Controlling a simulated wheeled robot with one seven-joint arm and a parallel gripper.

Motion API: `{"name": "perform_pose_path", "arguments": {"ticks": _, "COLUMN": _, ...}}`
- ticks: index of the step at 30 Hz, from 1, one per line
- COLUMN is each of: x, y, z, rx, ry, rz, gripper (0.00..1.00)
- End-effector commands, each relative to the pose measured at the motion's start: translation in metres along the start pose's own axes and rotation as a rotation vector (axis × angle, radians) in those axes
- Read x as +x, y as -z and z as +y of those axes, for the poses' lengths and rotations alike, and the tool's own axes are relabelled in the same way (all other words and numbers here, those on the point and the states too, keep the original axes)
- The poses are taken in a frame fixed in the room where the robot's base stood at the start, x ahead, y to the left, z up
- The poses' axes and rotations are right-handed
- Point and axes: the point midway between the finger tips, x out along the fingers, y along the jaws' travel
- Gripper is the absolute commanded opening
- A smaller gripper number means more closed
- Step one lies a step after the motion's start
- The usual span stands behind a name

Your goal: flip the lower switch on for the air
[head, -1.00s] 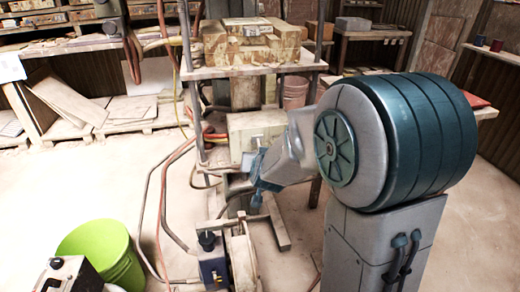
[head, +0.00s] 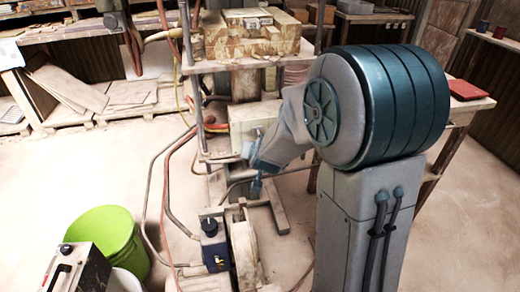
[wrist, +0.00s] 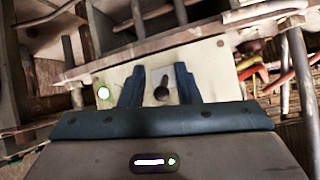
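My gripper (wrist: 160,88) is open and empty in the wrist view, its two blue-grey fingers apart. A dark switch (wrist: 162,90) on a cream panel (wrist: 207,63) shows between the fingers, with its lever pointing up in the picture. I cannot tell whether the fingers touch it, or whether it is the lower switch. In the head view my gripper (head: 250,168) is at the front of the press, just below a cream box (head: 250,117). My arm hides part of that area.
Hoses (head: 165,185) hang left of the press frame. A blue box with a dark knob (head: 210,228) stands low in front. A green bucket (head: 108,238) is at lower left, beside a black-topped device (head: 75,270). Open floor lies on the left.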

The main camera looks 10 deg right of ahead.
Motion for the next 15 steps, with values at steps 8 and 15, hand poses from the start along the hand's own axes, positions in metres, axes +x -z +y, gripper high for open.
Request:
{"name": "perform_pose_path", "arguments": {"ticks": 8, "x": 0.000, "y": 0.000, "z": 0.000, "rx": -0.001, "ry": 0.000, "rz": 0.000, "gripper": 0.35}}
{"name": "perform_pose_path", "arguments": {"ticks": 15, "x": -0.018, "y": 0.002, "z": -0.001, "rx": -0.002, "ry": 0.001, "rz": 0.001, "gripper": 0.35}}
